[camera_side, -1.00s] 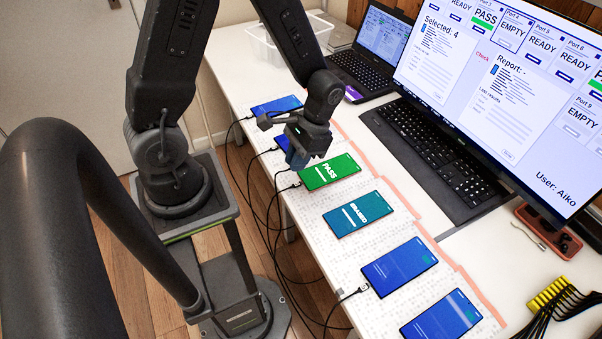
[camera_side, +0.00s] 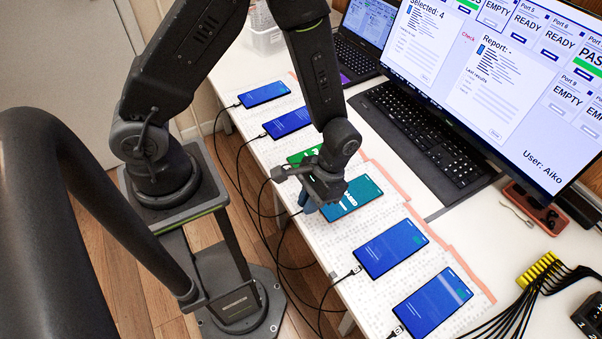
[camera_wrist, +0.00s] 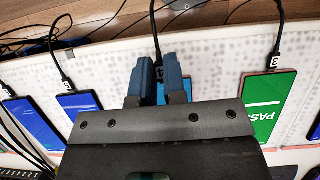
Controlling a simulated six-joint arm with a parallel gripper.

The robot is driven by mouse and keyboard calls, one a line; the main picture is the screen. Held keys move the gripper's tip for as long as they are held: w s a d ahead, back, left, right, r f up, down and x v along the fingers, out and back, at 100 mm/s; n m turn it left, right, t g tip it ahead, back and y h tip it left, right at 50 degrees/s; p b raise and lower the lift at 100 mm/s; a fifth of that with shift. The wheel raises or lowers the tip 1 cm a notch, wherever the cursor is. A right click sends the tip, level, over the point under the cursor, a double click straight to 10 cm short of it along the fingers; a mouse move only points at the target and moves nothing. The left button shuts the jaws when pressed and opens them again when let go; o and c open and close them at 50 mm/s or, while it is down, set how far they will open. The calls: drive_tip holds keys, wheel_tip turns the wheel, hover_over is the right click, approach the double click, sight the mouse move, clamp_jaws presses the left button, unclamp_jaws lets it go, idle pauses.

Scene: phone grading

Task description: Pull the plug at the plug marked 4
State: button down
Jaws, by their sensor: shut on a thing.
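My gripper (camera_side: 309,203) is at the near end of the teal phone (camera_side: 354,199) in the side view. In the wrist view its blue fingers (camera_wrist: 160,82) are closed around the dark plug end of a cable (camera_wrist: 155,40). A strip of the same phone (camera_wrist: 161,97) shows between the fingers, with the rest hidden by the gripper body. Whether the plug sits in the phone's port or just off it cannot be told. No number 4 can be read on the plug. The monitor (camera_side: 480,75) reads "Selected: 4".
The green PASS phone (camera_wrist: 271,105) beside it has its own cable plugged in. Several blue phones (camera_side: 391,248) lie along the table, with cables hanging over the near edge. A laptop (camera_side: 362,40) and keyboard (camera_side: 420,130) stand behind; yellow-tipped cables (camera_side: 540,270) lie at lower right.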

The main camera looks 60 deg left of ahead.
sight(309, 219)
drive_tip(key=shift+d+f, duration=0.15)
drive_tip(key=shift+f, duration=1.9)
drive_tip(key=c, duration=1.1)
unclamp_jaws()
drive_tip(key=shift+r, duration=0.1)
drive_tip(key=shift+r, duration=2.95)
